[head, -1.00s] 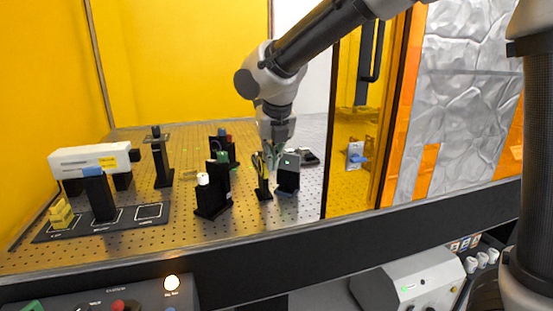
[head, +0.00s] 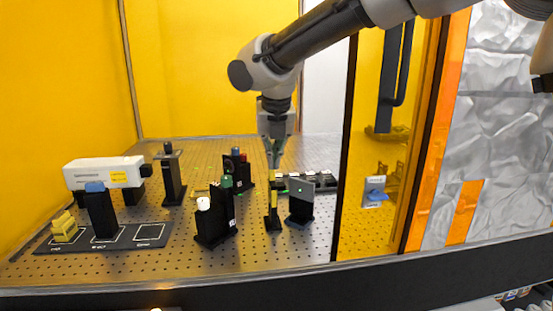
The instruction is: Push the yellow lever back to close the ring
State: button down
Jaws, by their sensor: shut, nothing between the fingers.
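The yellow lever (head: 273,189) stands upright on a small dark base on the perforated optical table, in the middle of the head view. My gripper (head: 274,164) points down just above and behind the lever's top, its fingers together and empty. Whether the fingertips touch the lever cannot be told from this view. I cannot make out the ring clearly near the lever.
A dark upright plate (head: 301,203) stands just right of the lever. A black mount (head: 214,217) with white and green knobs stands to the left. A white laser box (head: 104,173) and a black tray (head: 150,232) are at far left. An orange-framed door edge (head: 433,150) is at right.

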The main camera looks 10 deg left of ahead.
jog(key=shift+w+a+f, duration=0.1)
jog(key=shift+w+a, duration=0.1)
jog(key=shift+w, duration=0.4)
jog(key=shift+w+a, duration=0.2)
jog(key=shift+w, duration=0.4)
jog(key=shift+w+a+f+g, duration=0.15)
jog(key=shift+w+g, duration=0.15)
jog(key=shift+w, duration=0.2)
jog(key=shift+s, duration=0.1)
jog(key=shift+r, duration=0.9)
